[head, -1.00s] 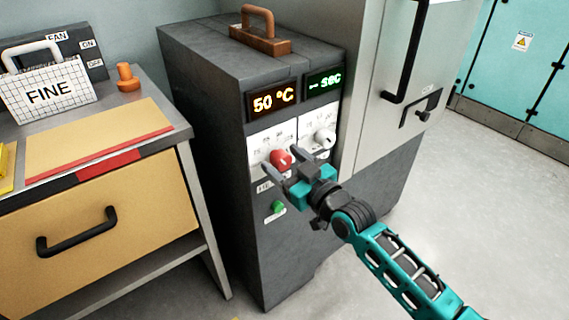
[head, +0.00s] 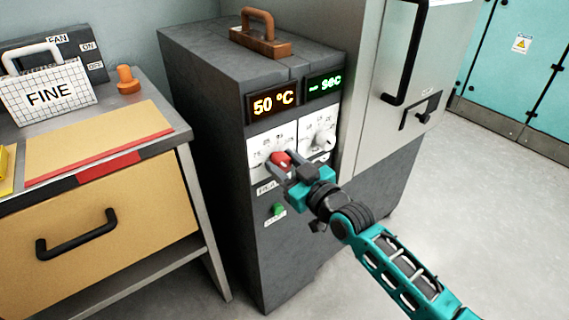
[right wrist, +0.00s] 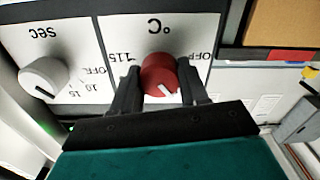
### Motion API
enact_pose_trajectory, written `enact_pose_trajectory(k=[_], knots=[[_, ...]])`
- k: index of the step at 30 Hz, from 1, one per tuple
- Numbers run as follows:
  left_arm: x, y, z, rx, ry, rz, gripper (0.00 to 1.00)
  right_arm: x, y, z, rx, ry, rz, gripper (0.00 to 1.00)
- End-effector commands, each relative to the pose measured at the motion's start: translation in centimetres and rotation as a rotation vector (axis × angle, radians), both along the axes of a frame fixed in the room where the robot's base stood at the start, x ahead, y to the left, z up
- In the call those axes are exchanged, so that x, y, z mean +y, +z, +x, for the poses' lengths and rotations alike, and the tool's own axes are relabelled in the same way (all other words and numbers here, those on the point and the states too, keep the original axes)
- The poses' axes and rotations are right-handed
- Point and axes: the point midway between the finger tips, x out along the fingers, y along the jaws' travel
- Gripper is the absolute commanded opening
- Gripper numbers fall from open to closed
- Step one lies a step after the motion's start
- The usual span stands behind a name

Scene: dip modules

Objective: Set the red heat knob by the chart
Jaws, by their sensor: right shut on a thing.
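The red heat knob (head: 281,159) sits on the white dial panel of the dark grey cabinet. My right gripper (head: 279,163) is at the panel with its fingers on either side of the knob. In the right wrist view the red knob (right wrist: 161,76) is between the two fingers (right wrist: 160,86), and its white mark points down and to the right there. The orange display (head: 273,104) reads "50 °C". No chart is recognisable. My left gripper is not in view.
A white seconds knob (head: 324,139) is right of the red knob, below a green display (head: 325,84) reading "-- sec". A green button (head: 278,209) is below. A bench (head: 180,135) with a "FINE" basket (head: 48,93) stands left. The floor at right is clear.

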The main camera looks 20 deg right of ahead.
Motion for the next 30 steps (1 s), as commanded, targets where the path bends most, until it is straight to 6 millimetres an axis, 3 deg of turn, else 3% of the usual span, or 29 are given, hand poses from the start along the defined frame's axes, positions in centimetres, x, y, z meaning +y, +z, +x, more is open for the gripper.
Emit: enact_pose_trajectory(k=[5,12,22,23,30], knots=[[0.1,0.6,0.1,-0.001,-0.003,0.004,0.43,0.0,0.5,0.0,0.007,0.001,0.035,0.13],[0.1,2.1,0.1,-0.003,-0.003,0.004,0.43,-0.1,0.5,0.1,0.072,0.0,0.214,0.13],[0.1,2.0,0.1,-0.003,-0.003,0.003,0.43,-0.1,0.4,0.1,0.076,0.0,0.241,0.13],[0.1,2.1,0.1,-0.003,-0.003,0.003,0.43,-0.1,0.4,0.1,0.076,0.0,0.241,0.46],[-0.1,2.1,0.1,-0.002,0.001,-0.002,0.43,-0.1,0.3,0.1,0.08,0.0,0.239,0.69]])
